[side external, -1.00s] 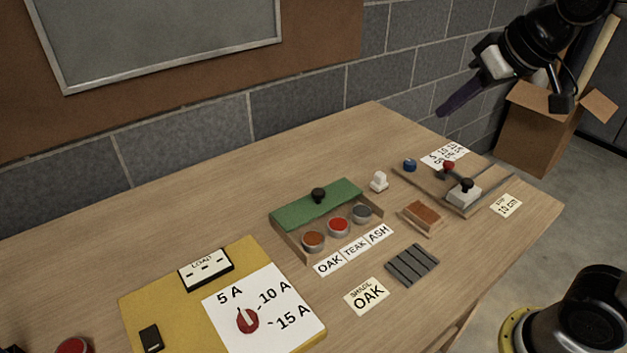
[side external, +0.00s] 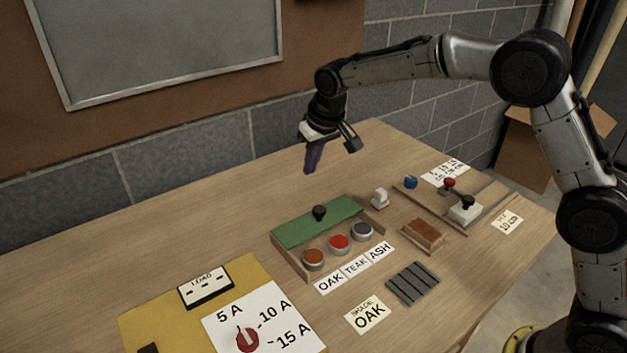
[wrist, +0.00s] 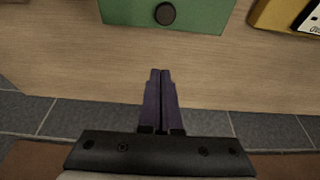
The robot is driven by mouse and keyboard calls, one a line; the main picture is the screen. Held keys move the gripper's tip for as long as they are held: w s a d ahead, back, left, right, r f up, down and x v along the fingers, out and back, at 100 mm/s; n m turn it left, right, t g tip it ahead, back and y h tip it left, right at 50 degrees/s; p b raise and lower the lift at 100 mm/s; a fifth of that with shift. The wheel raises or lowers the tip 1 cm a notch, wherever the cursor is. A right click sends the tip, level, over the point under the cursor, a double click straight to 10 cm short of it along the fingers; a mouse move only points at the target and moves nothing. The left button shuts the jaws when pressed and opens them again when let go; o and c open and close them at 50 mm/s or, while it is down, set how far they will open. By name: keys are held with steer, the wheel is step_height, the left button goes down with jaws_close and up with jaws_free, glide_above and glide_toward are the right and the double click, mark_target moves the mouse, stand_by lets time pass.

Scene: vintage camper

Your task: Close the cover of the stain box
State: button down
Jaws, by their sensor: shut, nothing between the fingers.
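The stain box (side external: 292,262) is a wooden tray on the table with a green cover (side external: 290,233) over its back part. A black knob (side external: 319,212) stands on the cover. In front of the cover, brown, red and grey stain pots are uncovered, behind the OAK, TEAK and ASH labels (side external: 356,268). My gripper (side external: 310,170) is shut and empty, pointing down above the table behind the box, apart from it. In the wrist view the closed purple fingers (wrist: 161,75) point toward the green cover (wrist: 200,14) and its knob (wrist: 165,13).
A white block (side external: 380,198) stands right of the box, with a brown block (side external: 423,234) and a railed board with knobs (side external: 463,208) further right. A yellow panel with a dial (side external: 246,338) lies front left. The grey wall is close behind the gripper. The back left table is clear.

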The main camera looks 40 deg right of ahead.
mark_target(329, 228)
steer(key=x, duration=0.9)
steer(key=shift+s+f, duration=0.1)
steer(key=shift+s, duration=1.85)
steer(key=shift+s, duration=0.1)
steer(key=s, duration=0.7)
steer(key=shift+s, duration=0.6)
steer(key=shift+f, duration=0.15)
